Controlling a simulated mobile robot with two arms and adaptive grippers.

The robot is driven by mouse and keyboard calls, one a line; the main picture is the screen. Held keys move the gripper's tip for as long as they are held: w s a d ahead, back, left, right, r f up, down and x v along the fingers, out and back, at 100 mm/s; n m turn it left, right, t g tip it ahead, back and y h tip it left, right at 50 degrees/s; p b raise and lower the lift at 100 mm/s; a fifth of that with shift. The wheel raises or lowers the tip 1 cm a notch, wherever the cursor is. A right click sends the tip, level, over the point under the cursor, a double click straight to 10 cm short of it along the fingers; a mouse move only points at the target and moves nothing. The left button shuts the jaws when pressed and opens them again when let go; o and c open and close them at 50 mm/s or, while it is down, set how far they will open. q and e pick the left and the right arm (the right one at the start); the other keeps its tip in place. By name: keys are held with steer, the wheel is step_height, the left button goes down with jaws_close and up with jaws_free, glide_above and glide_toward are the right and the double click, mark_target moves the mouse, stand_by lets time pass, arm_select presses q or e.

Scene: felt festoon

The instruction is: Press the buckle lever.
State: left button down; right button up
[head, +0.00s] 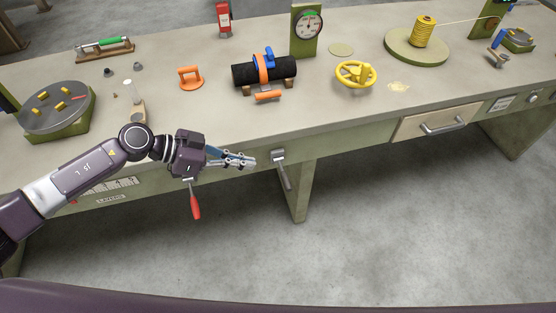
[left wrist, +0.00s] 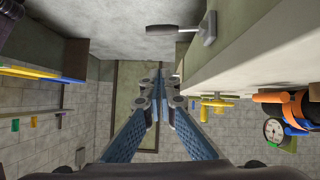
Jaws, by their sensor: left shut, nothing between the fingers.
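A black roll (head: 243,75) lies on wooden supports on the bench, with an orange strap (head: 261,71) around its middle. A blue buckle lever (head: 269,53) stands up at the strap's top; a blue part (left wrist: 294,130) also shows beside the strap at the right edge of the left wrist view. An orange handle (head: 268,96) sits at the roll's front. My left gripper (head: 252,161) is shut and empty in front of the bench's front edge, below and in front of the roll and apart from it. Its closed fingertips (left wrist: 158,76) show in the left wrist view.
A grey lever (head: 282,172) hangs on the bench front just right of the left fingertips. A red-handled lever (head: 195,203) hangs below the wrist. An orange handle (head: 189,77), yellow handwheel (head: 355,75) and dial gauge (head: 308,25) flank the roll.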

arm_select(q)
steer(key=shift+a+r, duration=0.15)
steer(key=shift+a, duration=0.2)
steer(key=shift+w, duration=0.1)
steer(key=p, duration=0.1)
glide_above(284, 175)
steer(key=s+a, duration=0.2)
steer(key=a, duration=0.1)
step_height(284, 175, down, 5)
steer(key=f, duration=0.2)
steer(key=d+f, duration=0.1)
steer(key=f, duration=0.1)
steer(key=shift+d+f, duration=0.1)
steer(key=shift+f, duration=0.1)
steer(key=shift+s+d+f+p, duration=0.1)
steer(key=shift+s+f+p, duration=0.15)
steer(key=shift+p, duration=0.2)
